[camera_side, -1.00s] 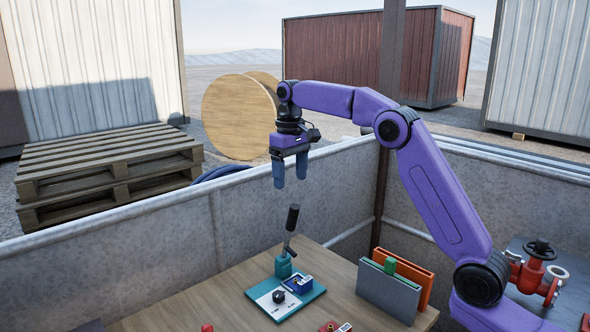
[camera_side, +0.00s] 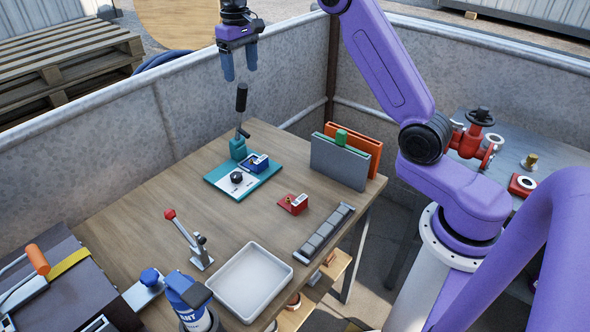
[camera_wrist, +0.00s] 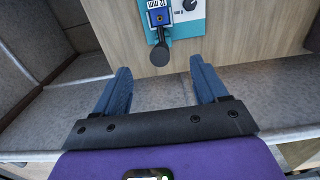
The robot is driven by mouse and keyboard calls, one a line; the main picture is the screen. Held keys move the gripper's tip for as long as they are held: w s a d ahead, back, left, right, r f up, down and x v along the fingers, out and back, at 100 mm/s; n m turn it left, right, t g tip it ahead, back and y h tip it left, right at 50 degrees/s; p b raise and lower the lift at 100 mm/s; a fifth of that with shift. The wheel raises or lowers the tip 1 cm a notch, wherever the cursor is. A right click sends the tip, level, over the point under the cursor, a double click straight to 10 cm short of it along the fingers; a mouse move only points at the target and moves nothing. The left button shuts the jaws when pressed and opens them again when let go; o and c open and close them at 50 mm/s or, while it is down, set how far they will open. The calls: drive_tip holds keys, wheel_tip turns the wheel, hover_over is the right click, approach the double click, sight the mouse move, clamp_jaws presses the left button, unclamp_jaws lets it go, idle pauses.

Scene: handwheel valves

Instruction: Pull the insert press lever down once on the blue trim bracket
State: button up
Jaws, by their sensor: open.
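The insert press has a teal base (camera_side: 215,180) with a white plate and a black dial (camera_side: 236,177). Its lever (camera_side: 241,97) stands upright with a black grip. The blue trim bracket (camera_side: 258,162) sits on the teal base in front of the lever post. My gripper (camera_side: 240,72) is open and empty above the lever grip, fingers pointing down. In the wrist view the round lever end (camera_wrist: 160,55) shows between and ahead of the open fingers (camera_wrist: 160,72). The blue bracket also shows there (camera_wrist: 159,17). Any contact with the grip cannot be told.
A grey and orange rack (camera_side: 341,163) stands right of the press. A red block (camera_side: 293,203), a red-knobbed lever (camera_side: 185,236), a white tray (camera_side: 249,280) and a dark strip (camera_side: 324,233) lie nearer. A concrete wall (camera_side: 190,115) runs behind the table.

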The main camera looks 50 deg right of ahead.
drive_tip(key=shift+f, duration=1.85)
drive_tip(key=shift+f, duration=0.1)
drive_tip(key=c, duration=1.2)
drive_tip(key=shift+o, duration=0.2)
